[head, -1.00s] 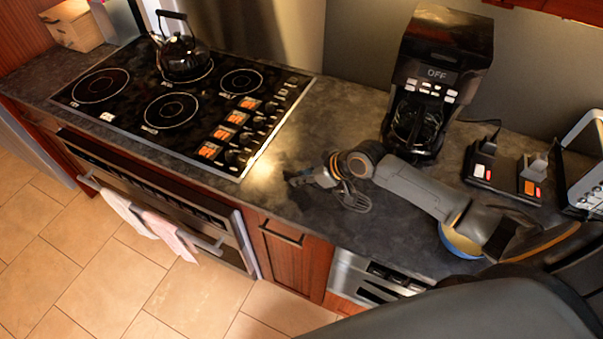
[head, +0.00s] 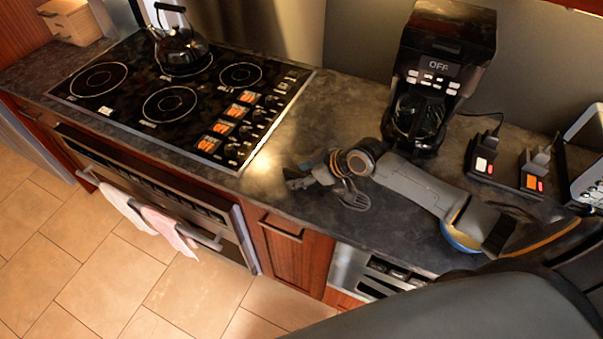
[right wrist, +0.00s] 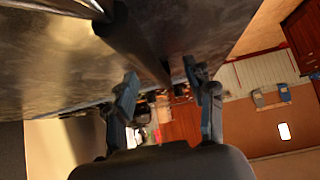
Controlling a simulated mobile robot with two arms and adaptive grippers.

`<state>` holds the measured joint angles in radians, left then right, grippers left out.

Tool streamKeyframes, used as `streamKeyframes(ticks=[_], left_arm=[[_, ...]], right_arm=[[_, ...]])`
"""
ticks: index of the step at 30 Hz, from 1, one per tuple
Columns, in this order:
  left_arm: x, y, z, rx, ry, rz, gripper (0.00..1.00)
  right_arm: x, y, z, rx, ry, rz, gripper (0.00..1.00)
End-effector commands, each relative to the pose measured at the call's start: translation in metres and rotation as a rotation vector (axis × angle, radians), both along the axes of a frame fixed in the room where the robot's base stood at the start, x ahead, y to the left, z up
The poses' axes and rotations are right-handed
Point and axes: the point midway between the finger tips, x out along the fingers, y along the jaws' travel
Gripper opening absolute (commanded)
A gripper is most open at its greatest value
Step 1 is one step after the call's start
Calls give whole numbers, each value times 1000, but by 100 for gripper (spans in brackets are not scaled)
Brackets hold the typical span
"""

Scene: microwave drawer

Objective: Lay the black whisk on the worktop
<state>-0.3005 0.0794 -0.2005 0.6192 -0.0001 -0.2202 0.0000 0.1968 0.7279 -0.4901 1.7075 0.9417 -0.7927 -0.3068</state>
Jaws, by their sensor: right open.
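The black whisk (head: 355,197) lies on the dark worktop (head: 290,222), in front of the coffee maker. Its wire end points toward the front right in the head view, and its handle is partly hidden by my right gripper. My right gripper (head: 300,178) is low over the worktop, at the handle side of the whisk. In the right wrist view my gripper (right wrist: 168,95) has its fingers apart, with the dark whisk handle (right wrist: 140,42) running down toward the gap between them. Whether a finger touches the handle cannot be told. My left gripper is not in view.
The coffee maker (head: 440,80) stands behind my right arm. The cooktop (head: 180,98) with a black kettle (head: 180,52) is to the left. A blue bowl (head: 460,238) is partly hidden by my arm. Two small black devices (head: 482,158) stand at the right. Worktop left of the coffee maker is clear.

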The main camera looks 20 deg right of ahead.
Motion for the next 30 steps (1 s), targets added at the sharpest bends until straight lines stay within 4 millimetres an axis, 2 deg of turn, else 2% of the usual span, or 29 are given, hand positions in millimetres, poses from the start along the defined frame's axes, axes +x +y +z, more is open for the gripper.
streamKeyframes(ticks=[7, 11, 23, 30], left_arm=[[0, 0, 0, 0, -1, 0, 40], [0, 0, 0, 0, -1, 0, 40], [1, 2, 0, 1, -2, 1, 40], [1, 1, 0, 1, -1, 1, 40]], right_arm=[[0, 0, 0, 0, 0, 0, 54], [0, 0, 0, 0, 0, 0, 80], [-2, -2, 3, -1, -1, 0, 80], [-24, -21, 31, -6, -1, 1, 80]])
